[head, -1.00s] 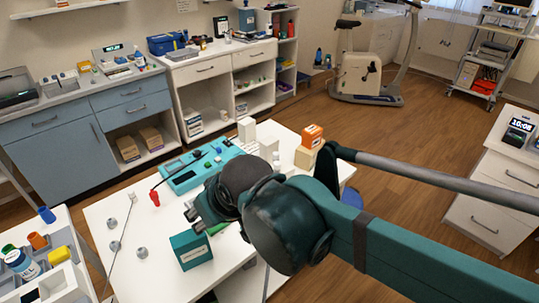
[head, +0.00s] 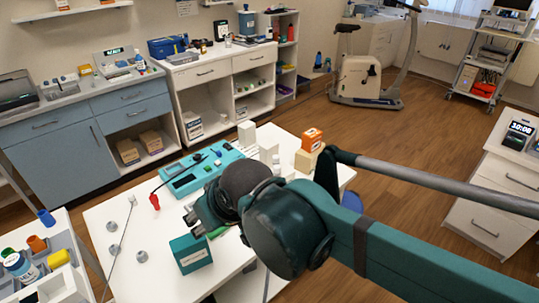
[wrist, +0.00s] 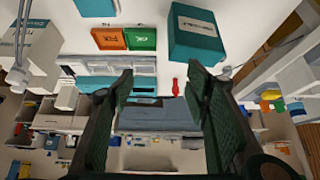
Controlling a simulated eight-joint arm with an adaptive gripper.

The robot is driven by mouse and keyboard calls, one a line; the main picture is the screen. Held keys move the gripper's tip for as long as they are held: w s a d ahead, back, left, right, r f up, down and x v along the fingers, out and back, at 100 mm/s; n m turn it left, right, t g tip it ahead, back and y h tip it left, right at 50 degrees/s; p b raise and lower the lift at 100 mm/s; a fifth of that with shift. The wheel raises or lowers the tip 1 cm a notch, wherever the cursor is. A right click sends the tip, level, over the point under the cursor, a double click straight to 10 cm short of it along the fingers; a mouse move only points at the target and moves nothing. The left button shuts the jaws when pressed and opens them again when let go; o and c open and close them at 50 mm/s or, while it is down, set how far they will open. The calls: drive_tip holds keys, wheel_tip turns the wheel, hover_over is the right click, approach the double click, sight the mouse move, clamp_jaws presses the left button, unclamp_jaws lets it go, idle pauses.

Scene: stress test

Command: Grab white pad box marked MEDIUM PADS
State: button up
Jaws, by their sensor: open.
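White boxes stand at the back of the white table in the head view, one tall (head: 246,134) and a lower one (head: 268,153). I cannot read a MEDIUM PADS mark on either. In the wrist view a white box with printing (wrist: 38,45) is at the upper left, outside the fingers; its print is too small to read. My gripper (wrist: 158,84) is open, with nothing between its fingers. In the head view my gripper (head: 191,214) is above the table, near the teal box, and partly hidden by my arm.
A teal box with a white label (head: 190,253) stands near the table's front. A teal device (head: 195,173), a red item (head: 154,201), small grey knobs and an orange box (head: 312,140) on a tan box are around. A tray of bottles (head: 35,265) is at left.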

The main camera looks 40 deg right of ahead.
idle(0.3)
drive_tip(key=w+d+r+m+g+h+p, duration=0.2)
drive_tip(key=w+d+r+m+p, duration=0.25)
drive_tip(key=w+d, duration=0.5)
drive_tip(key=m+g+h+p, duration=0.2)
drive_tip(key=m+g+p, duration=0.3)
drive_tip(key=m+p, duration=0.65)
approach(269, 144)
drive_tip(key=shift+m, duration=0.6)
drive_tip(key=x, duration=0.2)
drive_tip(key=b+x, duration=0.1)
drive_tip(key=x, duration=0.4)
drive_tip(key=shift+a+f, duration=0.1)
drive_tip(key=shift+a, duration=0.25)
drive_tip(key=shift+d+f+m+h, duration=0.3)
drive_tip(key=shift+d+f, duration=0.25)
drive_tip(key=shift+x, duration=1.25)
